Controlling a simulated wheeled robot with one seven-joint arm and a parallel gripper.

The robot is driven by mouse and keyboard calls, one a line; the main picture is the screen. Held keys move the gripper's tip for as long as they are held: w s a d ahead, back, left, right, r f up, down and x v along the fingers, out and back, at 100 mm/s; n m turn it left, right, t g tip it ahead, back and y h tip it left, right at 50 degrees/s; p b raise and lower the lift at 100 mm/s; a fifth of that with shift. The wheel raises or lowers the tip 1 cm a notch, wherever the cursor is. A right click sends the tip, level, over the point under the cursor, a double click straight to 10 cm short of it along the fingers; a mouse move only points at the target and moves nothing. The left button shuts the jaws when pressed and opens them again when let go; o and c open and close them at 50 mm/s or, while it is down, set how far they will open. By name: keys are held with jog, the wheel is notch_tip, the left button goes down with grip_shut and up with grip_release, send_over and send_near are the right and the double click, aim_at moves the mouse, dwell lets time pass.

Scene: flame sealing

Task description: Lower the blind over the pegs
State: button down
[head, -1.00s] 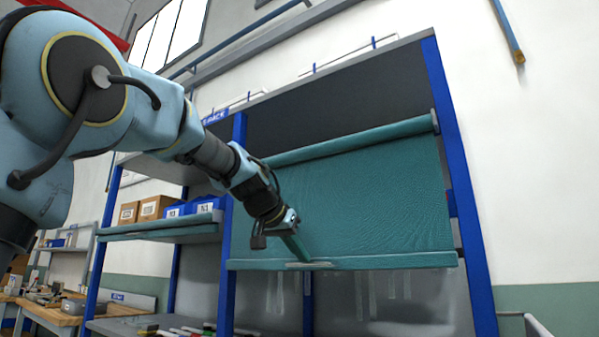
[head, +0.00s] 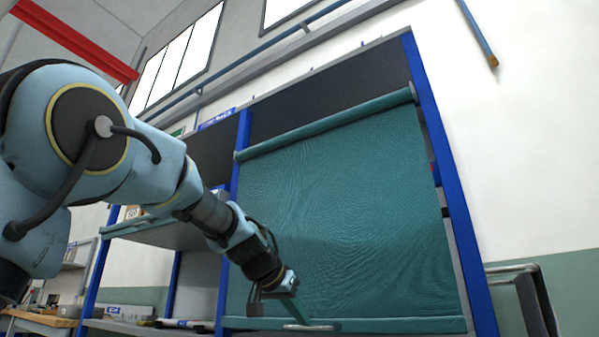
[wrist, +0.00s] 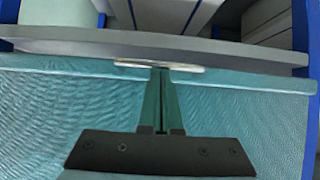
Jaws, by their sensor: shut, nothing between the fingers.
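The teal blind (head: 340,215) hangs from its roller at the top of the blue-framed shelf bay and covers most of the bay opening. Its bottom bar (head: 400,325) lies low in the head view, with a pale pull plate (head: 310,327) on it. In the wrist view the bar (wrist: 250,80) runs across the picture, with the pull plate (wrist: 130,63) at its middle. My gripper (head: 300,318) is at the pull plate; in the wrist view its fingers (wrist: 160,72) are together and reach the plate, with nothing between them. The pegs are hidden from view.
A blue upright (head: 450,190) stands right of the blind and another (head: 238,190) stands left. Shelves (head: 165,232) are in the left bay. A metal rail (head: 530,290) stands at the lower right. A grey shelf edge (wrist: 220,50) lies just beyond the bar.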

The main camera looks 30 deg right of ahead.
jog(key=shift+f+b, duration=0.7)
jog(key=shift+f, duration=0.7)
